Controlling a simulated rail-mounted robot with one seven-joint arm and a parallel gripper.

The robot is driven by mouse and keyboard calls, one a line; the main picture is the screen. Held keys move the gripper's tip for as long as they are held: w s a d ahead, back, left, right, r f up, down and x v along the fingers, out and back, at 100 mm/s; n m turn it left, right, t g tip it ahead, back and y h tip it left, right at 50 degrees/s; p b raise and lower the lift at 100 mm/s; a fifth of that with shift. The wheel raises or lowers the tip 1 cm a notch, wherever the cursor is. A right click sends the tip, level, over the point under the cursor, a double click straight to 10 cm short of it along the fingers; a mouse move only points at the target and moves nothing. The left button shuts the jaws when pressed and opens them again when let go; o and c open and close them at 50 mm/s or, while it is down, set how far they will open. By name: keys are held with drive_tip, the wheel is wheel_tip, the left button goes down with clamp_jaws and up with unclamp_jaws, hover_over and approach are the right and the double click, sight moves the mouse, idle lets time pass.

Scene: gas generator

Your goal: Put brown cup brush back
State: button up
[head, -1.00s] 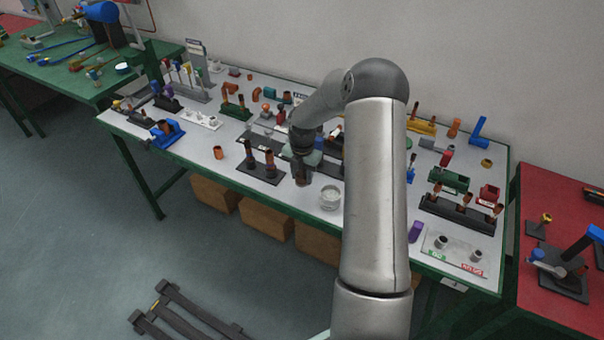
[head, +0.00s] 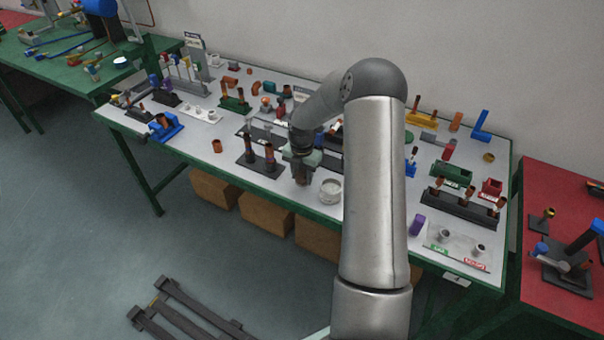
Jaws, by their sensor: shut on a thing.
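My gripper (head: 302,162) points down over the front middle of the table, just right of a black stand (head: 245,169). It is shut on a small dark brown thing (head: 303,179), which looks like the brown cup brush, held low near the table top. I cannot tell whether it touches the table. The stand carries two upright brown-topped brushes (head: 269,153). The fingers are small and dark, and part of the held thing is hidden by them.
A round whitish dish (head: 330,191) stands close to the right of my gripper. A loose copper-coloured fitting (head: 217,146) lies to the left of the stand. Several racks and parts crowd the back and right of the grey table top (head: 210,168). My arm hides part of the table.

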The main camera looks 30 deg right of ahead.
drive_tip(key=shift+f+b, duration=0.35)
drive_tip(key=shift+f, duration=0.3)
drive_tip(key=o, duration=1)
